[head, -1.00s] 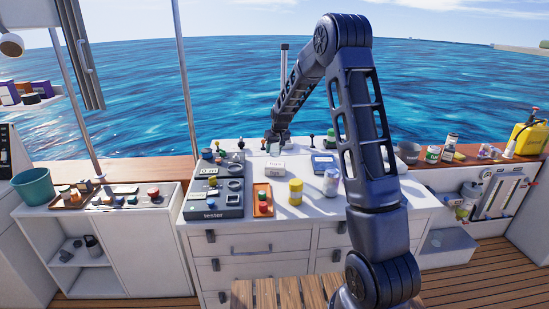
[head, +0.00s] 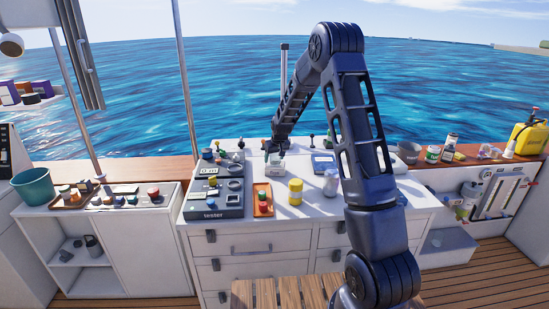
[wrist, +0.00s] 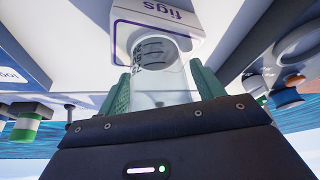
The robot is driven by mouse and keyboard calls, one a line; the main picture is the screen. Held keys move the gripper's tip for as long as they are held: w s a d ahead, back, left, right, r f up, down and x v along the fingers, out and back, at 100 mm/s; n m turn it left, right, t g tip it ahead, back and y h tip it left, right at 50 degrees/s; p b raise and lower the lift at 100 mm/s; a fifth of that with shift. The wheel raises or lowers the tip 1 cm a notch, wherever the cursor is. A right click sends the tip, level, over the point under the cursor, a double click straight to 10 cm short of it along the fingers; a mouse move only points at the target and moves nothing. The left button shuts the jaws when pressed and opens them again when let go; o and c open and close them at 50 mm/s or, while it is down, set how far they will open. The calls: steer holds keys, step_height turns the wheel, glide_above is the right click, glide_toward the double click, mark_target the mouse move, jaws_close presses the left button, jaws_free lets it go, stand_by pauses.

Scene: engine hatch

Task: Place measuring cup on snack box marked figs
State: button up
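In the wrist view, a clear measuring cup (wrist: 158,68) with dark scale marks sits between the green fingers of my gripper (wrist: 162,92), which look closed on it. The white snack box marked figs (wrist: 150,28) is right behind the cup, its label upside down in this view. In the head view, my gripper (head: 274,152) is low over the same white box (head: 273,169) at the back middle of the counter. The cup is too small to make out there. I cannot tell whether the cup touches the box.
A grey tester panel (head: 215,208) stands left of the box, an orange tray (head: 262,200) in front. A yellow jar (head: 295,191), a clear jar (head: 331,183) and a blue box (head: 322,162) are to the right. Free counter lies between them.

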steer(key=shift+r, duration=0.1)
steer(key=v, duration=1.2)
steer(key=s+d+r+m, duration=0.1)
steer(key=s+d+r, duration=0.2)
steer(key=s+r, duration=0.3)
steer(key=s+d+r, duration=0.3)
steer(key=s, duration=0.5)
steer(key=s+d+r+m, duration=0.1)
steer(key=s+d+r, duration=0.35)
steer(key=s, duration=0.25)
steer(key=s+d+m, duration=0.1)
steer(key=s+d, duration=0.1)
steer(key=s, duration=1)
steer(key=s+d+h, duration=0.1)
steer(key=s+d, duration=0.2)
steer(key=s, duration=0.9)
steer(key=shift+s+d+r+m, duration=0.2)
steer(key=shift+s+r+m, duration=0.2)
steer(key=shift+r, duration=0.05)
